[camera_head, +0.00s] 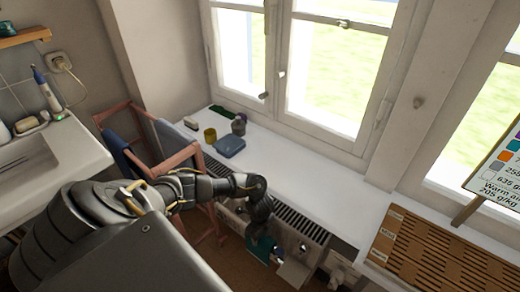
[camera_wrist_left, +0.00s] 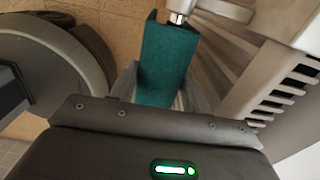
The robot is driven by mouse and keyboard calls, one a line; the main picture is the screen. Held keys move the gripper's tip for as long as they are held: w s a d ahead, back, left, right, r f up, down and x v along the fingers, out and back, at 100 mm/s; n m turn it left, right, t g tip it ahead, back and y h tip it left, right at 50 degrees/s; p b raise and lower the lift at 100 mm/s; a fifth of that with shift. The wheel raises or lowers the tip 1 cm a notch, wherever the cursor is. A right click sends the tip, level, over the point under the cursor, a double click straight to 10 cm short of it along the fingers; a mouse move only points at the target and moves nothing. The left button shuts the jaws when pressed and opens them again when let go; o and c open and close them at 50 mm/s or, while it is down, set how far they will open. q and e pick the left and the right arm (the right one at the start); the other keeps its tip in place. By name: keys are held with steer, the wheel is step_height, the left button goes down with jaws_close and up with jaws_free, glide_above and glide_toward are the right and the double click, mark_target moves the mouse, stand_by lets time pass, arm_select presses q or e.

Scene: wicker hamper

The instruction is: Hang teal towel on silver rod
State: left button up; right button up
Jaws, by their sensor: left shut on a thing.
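My left gripper (camera_head: 263,238) reaches down in front of the white radiator, below the windowsill. It is shut on the teal towel (camera_head: 262,248), which hangs beside the radiator. The towel also shows in the left wrist view (camera_wrist_left: 165,62) as a narrow hanging strip, with a small shiny metal piece (camera_wrist_left: 178,17) at its upper end. A pale bar (camera_wrist_left: 228,10) crosses the top of that view beside the towel; I cannot tell whether it is the silver rod or whether the towel touches it. My right gripper is not in view.
The radiator (camera_head: 300,226) lies along the wall under the white windowsill (camera_head: 290,165). A wooden rack (camera_head: 175,160) with dark blue and grey-blue cloths stands left. A slatted wooden piece (camera_head: 430,258) is at right.

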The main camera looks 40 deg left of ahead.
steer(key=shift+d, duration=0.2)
arm_select(q)
steer(key=o, duration=1.3)
steer(key=shift+o, duration=0.2)
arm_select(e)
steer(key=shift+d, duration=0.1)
arm_select(q)
steer(key=shift+r, duration=0.15)
step_height(320, 180, up, 10)
steer(key=p, duration=0.3)
steer(key=shift+f, duration=0.2)
steer(key=shift+r, duration=0.45)
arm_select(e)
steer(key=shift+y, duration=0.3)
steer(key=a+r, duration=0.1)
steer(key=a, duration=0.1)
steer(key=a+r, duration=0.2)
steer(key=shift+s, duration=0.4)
